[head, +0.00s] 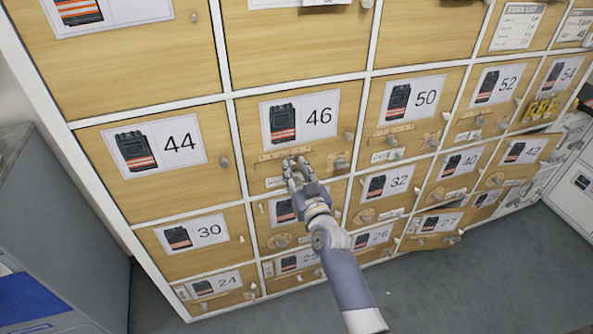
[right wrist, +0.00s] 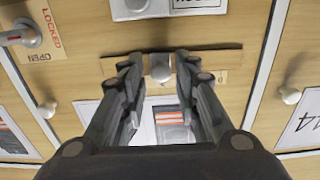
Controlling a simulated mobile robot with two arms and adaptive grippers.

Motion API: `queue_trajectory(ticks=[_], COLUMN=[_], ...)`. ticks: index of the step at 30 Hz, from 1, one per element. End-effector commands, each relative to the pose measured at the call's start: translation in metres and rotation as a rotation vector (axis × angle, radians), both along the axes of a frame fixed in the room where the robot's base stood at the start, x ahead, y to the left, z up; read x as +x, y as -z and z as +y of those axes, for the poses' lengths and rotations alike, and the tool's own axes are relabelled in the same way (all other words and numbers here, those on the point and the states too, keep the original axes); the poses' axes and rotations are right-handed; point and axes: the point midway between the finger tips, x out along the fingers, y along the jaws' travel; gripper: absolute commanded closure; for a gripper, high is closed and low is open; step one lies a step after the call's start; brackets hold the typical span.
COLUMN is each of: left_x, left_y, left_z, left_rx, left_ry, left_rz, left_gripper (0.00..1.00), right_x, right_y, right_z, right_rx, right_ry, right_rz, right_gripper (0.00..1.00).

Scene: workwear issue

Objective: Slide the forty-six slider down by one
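The door marked 46 (head: 301,117) is a wooden locker front with a card showing a dark vest with orange stripes. Below the card a wooden strip (head: 268,157) runs across the door; it also shows in the right wrist view (right wrist: 113,66). A grey knob (right wrist: 160,68) sits on this strip, near its middle. My right gripper (head: 297,168) is in front of the strip. In the right wrist view my right gripper (right wrist: 160,82) is open, with a finger on each side of the knob and gaps showing. Contact is not clear. My left gripper is not in view.
A turning knob (right wrist: 28,36) with a LOCKED and OPEN label is beside the strip. The 46 door's pull knob (head: 348,136) and the 44 door's knob (head: 224,162) stick out nearby. A grey cabinet (head: 60,220) stands at left; the floor (head: 490,285) is clear.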

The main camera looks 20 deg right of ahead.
Motion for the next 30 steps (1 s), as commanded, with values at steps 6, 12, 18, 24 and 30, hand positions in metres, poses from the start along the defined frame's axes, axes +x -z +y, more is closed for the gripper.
queue_trajectory(ticks=[6,12,18,24,30], left_x=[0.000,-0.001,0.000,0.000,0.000], left_y=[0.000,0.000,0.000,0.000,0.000], left_z=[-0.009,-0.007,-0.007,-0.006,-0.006], left_rx=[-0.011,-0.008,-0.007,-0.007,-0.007], left_ry=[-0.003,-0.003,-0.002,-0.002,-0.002], left_rz=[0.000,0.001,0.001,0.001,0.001], left_gripper=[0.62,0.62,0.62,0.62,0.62], right_x=[0.000,-0.004,-0.030,-0.071,-0.102], right_y=[0.000,0.001,0.001,0.002,0.001], right_z=[0.000,0.000,-0.001,-0.002,-0.003], right_rx=[0.000,0.000,0.000,-0.001,-0.001], right_ry=[0.000,0.000,0.001,0.000,0.000], right_rz=[0.000,0.001,0.001,0.003,0.001], right_gripper=[0.62,0.62,0.62,0.62,0.62])
